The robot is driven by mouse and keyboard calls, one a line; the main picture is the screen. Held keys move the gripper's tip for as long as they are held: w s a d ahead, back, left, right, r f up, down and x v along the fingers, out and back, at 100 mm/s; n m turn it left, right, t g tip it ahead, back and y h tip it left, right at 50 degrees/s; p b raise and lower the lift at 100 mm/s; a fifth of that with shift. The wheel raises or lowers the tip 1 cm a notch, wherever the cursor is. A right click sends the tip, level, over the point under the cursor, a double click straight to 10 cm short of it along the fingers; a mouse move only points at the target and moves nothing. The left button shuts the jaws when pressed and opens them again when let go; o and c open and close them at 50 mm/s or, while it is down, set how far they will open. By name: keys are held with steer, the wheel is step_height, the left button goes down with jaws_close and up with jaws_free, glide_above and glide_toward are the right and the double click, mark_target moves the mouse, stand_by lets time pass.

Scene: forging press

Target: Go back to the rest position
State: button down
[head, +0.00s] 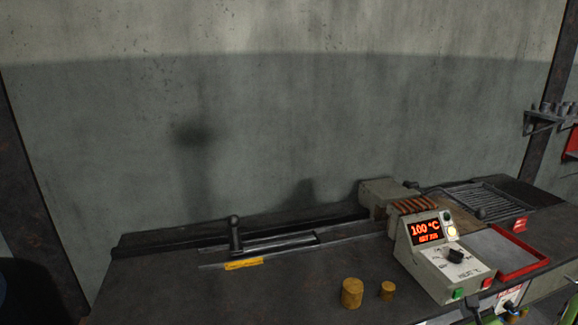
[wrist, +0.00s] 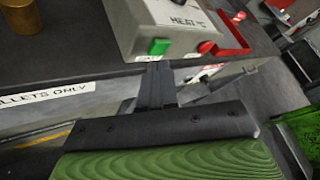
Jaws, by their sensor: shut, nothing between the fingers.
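My gripper (wrist: 155,85) shows in the wrist view as two dark fingers close together, pointing up the picture from a dark mount with a green ridged cover below. It is shut and holds nothing. The fingertips are just below the front edge of the heater control box (wrist: 165,25), near its green button. I cannot tell whether they touch it. In the head view the control box (head: 445,255) stands on the bench with a lit red display reading 100 °C.
The dark bench (head: 200,290) runs along a grey wall. Two brass billets, a larger one (head: 352,293) and a smaller one (head: 387,291), stand left of the box. A lever (head: 235,235) rises at the back left. A red-rimmed tray (head: 535,262) lies at the right.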

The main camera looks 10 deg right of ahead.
steer(key=w+a+r+n+y+p, duration=0.1)
steer(key=w+a+r+n+y, duration=0.15)
steer(key=a+r+n, duration=0.35)
steer(key=w+a+r+n+y, duration=0.1)
steer(key=w+a+n+y, duration=0.15)
steer(key=a+n, duration=0.4)
steer(key=s+a+r+n+g+y, duration=0.1)
steer(key=a+r+n, duration=0.15)
steer(key=a, duration=0.25)
steer(key=s+a+r+n+g+y+p, duration=0.1)
steer(key=a+n, duration=0.2)
steer(key=a, duration=0.1)
steer(key=s+a+r+n, duration=0.1)
steer(key=a+r+n, duration=0.1)
steer(key=a, duration=0.3)
steer(key=s+a+r+n+g+p, duration=0.1)
steer(key=s+a+r+n+g, duration=0.1)
steer(key=s+a+n, duration=0.2)
steer(key=s+a+r+n+g+p, duration=0.1)
steer(key=s+a+n, duration=0.4)
steer(key=s+n, duration=0.5)
steer(key=s+r+g, duration=0.1)
steer(key=s+r, duration=0.1)
steer(key=s, duration=0.4)
steer(key=shift+a+g, duration=0.2)
steer(key=shift+g, duration=0.1)
